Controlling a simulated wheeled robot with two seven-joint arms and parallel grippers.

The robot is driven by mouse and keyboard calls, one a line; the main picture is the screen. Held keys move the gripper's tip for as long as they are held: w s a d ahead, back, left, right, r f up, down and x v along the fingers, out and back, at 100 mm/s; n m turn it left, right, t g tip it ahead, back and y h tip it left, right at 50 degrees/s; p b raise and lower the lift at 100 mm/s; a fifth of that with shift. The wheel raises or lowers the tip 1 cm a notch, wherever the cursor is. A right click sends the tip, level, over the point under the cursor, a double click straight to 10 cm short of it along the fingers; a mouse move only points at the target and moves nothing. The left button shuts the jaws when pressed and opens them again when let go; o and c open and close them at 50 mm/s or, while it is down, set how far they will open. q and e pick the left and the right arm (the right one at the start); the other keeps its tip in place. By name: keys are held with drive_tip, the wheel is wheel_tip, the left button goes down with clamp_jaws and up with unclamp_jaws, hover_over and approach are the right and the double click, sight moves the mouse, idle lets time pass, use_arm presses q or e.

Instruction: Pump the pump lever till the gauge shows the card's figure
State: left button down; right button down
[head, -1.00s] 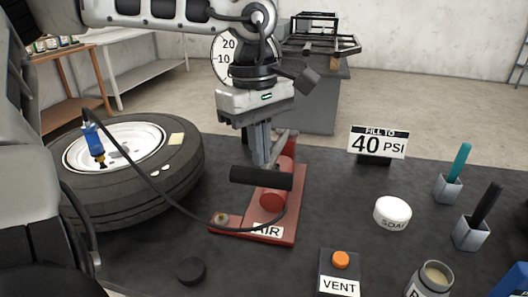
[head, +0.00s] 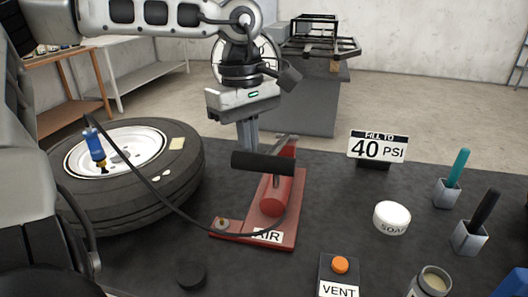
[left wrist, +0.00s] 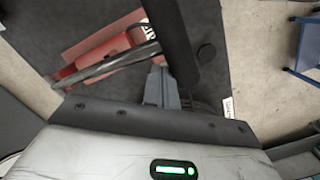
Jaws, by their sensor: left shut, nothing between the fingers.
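The red foot of the pump, labelled AIR (head: 285,235), lies on the dark mat. Its lever ends in a black handle bar (head: 263,163), raised above the red cylinder (head: 275,195); the bar also shows in the left wrist view (left wrist: 172,42). My left gripper (head: 249,146) is shut and empty, pointing down at the bar; its fingertips are partly hidden by the bar, and I cannot tell if they touch it. The gauge (head: 216,72) is almost wholly hidden behind my left arm, its reading unseen. The card (head: 378,146) reads FILL TO 40 PSI. My right gripper is not in view.
A tyre (head: 175,185) with a blue valve tool (head: 94,144) and hose lies left. A VENT box (head: 338,275) with an orange button stands front centre. A white soap tub (head: 391,218), two pen holders and an open jar (head: 431,281) are at right.

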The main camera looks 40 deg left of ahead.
use_arm(q)
wheel_tip(320, 180, up, 16)
drive_tip(key=a, duration=0.1)
drive_tip(key=shift+a+p, duration=0.3)
drive_tip(key=shift+p, duration=0.15)
drive_tip(key=shift+w+f, duration=0.1)
